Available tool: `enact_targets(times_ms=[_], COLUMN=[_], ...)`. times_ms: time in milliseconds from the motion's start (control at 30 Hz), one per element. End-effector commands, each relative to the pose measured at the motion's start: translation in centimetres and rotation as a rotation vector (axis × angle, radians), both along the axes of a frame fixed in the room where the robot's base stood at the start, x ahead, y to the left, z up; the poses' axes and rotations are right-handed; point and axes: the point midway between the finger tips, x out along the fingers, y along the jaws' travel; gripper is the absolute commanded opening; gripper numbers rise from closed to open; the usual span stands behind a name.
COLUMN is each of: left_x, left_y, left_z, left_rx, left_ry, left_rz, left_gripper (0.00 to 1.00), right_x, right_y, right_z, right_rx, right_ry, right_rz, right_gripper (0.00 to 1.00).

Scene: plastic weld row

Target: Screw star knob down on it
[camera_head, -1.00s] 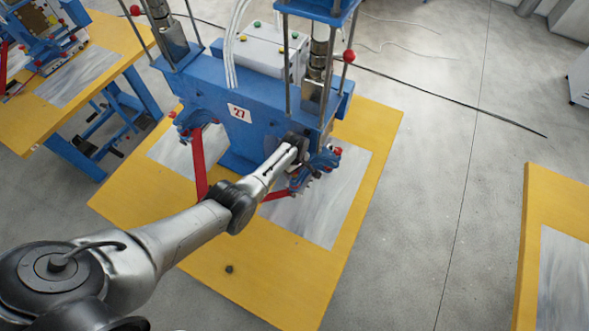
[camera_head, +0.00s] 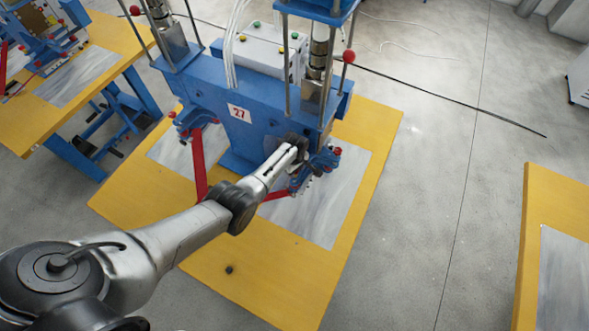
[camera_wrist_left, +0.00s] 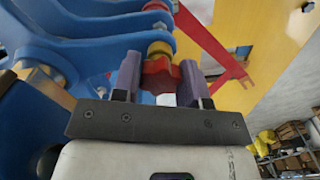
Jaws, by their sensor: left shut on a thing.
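The red star knob (camera_wrist_left: 160,76) shows in the left wrist view, below a yellowish round piece (camera_wrist_left: 159,49) on a blue clamp bracket (camera_wrist_left: 85,55). My left gripper (camera_wrist_left: 161,80) has its two grey fingers on either side of the knob and is shut on it. In the head view my left arm reaches to the blue clamp (camera_head: 322,162) at the right end of press 27 (camera_head: 240,125). The wrist hides the knob there. How far the knob is threaded cannot be told. My right gripper is not in view.
The press stands on a yellow table (camera_head: 250,290) with grey plates (camera_head: 325,215). A red lever (camera_head: 198,165) is on the left, and another red arm (camera_wrist_left: 212,45) is near my fingers. A small dark knob (camera_head: 229,269) lies on the table front. Open floor is at right.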

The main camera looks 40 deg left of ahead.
Motion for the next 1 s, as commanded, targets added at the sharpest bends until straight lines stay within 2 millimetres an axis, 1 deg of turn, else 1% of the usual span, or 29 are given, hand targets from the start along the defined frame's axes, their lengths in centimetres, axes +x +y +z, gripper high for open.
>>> enact_targets(times_ms=[67,167,267,733,767,1000], left_x=[0.0,0.0,-0.02,-0.04,-0.04,-0.03], left_y=[0.03,0.06,0.1,0.21,0.2,0.13], left_z=[0.0,0.0,0.0,-0.04,-0.03,-0.04], left_rx=[0.0,0.001,0.002,0.002,0.002,0.001], left_ry=[0.0,0.0,0.0,0.0,-0.001,0.0], left_rz=[-0.004,-0.061,-0.194,-0.921,-0.947,-0.934], left_gripper=[0.15,0.15,0.15,0.15,0.4,0.63], right_x=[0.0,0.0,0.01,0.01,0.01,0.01], right_y=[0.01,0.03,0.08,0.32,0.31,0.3], right_z=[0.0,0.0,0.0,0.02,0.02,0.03], right_rx=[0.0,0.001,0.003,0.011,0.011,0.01], right_ry=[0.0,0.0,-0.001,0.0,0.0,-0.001], right_rz=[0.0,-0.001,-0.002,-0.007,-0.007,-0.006], right_gripper=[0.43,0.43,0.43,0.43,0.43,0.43])
